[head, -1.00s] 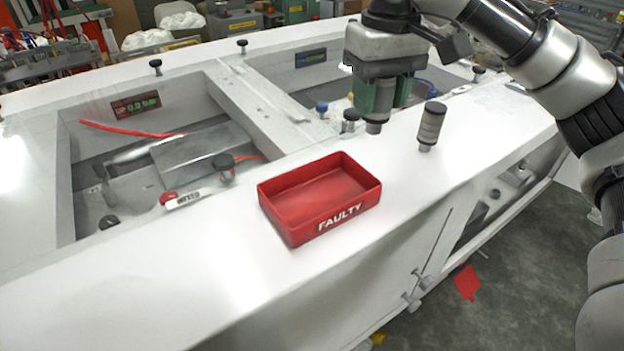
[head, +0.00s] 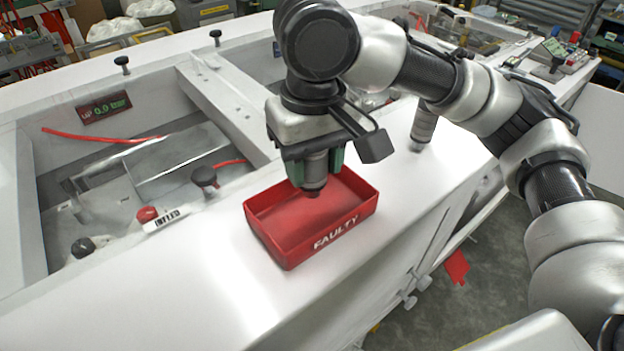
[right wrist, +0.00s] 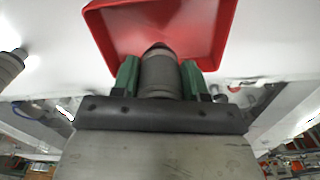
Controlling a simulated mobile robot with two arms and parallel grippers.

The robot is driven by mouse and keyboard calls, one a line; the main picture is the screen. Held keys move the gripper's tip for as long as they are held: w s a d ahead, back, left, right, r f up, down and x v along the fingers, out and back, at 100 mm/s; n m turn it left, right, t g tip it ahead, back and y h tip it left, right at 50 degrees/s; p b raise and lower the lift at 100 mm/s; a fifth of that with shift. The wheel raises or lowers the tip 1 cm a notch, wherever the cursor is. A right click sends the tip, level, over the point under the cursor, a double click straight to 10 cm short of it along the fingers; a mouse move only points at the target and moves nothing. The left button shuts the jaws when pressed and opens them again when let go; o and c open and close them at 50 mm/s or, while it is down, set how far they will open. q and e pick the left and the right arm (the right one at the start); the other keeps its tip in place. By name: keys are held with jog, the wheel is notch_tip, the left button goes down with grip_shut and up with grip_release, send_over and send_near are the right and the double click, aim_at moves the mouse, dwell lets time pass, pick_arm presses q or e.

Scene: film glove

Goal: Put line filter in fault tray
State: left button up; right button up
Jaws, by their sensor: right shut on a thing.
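The line filter (head: 315,170) is a grey cylinder with a narrower dark tip at its lower end. My right gripper (head: 314,177) is shut on it, with green fingers on either side, and holds it upright. The fault tray (head: 284,250) is an open red box marked FAULTY on the bench. The filter's tip is over the tray's inside, towards its back; its exact height is hard to tell. In the right wrist view the filter (right wrist: 160,75) sits between the fingers, with the red tray (right wrist: 205,30) beyond. My left gripper is not in view.
A second grey cylinder (head: 424,125) stands on the bench top, right of the tray. Left of the tray is a recessed bay with a black knob (head: 204,176), a red knob (head: 147,214) and a pressure display (head: 104,107). The bench's front left top is clear.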

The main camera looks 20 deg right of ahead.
aim_at(314, 187)
jog(key=shift+s+f, duration=0.2)
jog(key=shift+f, duration=0.1)
jog(key=shift+s+f+p, duration=0.2)
jog(key=shift+f+p, duration=0.1)
jog(key=shift+f, duration=0.9)
jog(key=shift+w+f, duration=0.1)
jog(key=shift+f, duration=0.45)
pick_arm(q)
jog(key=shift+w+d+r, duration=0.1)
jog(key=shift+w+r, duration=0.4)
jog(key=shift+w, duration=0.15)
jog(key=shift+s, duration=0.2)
pick_arm(e)
jog(key=o, duration=0.9)
jog(key=shift+f, duration=0.15)
jog(key=shift+o, duration=0.2)
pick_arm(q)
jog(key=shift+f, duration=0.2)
pick_arm(e)
notch_tip(314, 187, up, 12)
jog(key=shift+r, duration=0.2)
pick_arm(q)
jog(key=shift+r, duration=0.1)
